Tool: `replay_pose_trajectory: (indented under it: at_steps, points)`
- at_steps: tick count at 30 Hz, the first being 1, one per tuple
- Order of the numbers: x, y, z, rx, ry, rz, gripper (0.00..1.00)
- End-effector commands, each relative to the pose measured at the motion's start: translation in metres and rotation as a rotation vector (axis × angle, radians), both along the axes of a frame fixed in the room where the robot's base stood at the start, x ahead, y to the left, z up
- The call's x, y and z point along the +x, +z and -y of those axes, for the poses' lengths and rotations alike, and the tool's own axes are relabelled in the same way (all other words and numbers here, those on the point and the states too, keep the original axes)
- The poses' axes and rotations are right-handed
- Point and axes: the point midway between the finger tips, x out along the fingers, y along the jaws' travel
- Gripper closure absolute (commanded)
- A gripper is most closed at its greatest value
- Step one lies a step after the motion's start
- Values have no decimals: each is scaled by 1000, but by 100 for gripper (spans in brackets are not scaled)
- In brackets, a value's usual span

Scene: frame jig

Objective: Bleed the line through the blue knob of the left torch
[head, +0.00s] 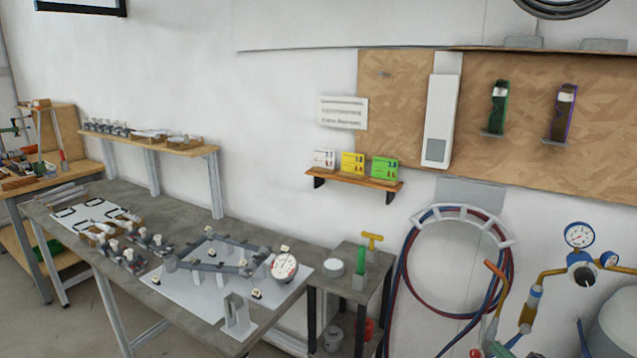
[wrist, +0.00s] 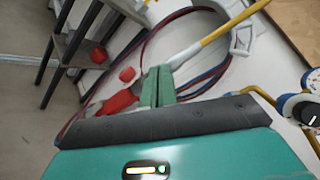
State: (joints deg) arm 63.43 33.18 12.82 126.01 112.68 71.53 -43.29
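A torch with a yellow tube (wrist: 222,28), a grey body (wrist: 184,56) and a red handle (wrist: 118,103) lies slantwise behind my gripper in the wrist view. A round red knob (wrist: 127,75) shows beside it. In the head view its orange tube (head: 497,272) rises at the lower right. My gripper (wrist: 157,82) has green fingers close together, shut, with nothing visible between them. The tips overlap the torch body in the picture; I cannot tell whether they touch. No blue knob shows on this torch; the fingers may hide it.
Red and blue hoses (head: 411,290) hang coiled on a wall holder. A pressure gauge (head: 579,235) and brass pipe stand right of the torch. A small stand (head: 352,258) and a grey workbench (head: 60,222) with a frame jig are to the left.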

Motion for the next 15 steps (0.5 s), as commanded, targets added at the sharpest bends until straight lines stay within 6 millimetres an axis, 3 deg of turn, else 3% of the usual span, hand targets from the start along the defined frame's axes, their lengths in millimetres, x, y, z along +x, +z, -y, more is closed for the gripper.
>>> replay_pose_trajectory:
  at_steps: [15]
  points:
    - [-1,6,-2,-1,-4,-3,100]
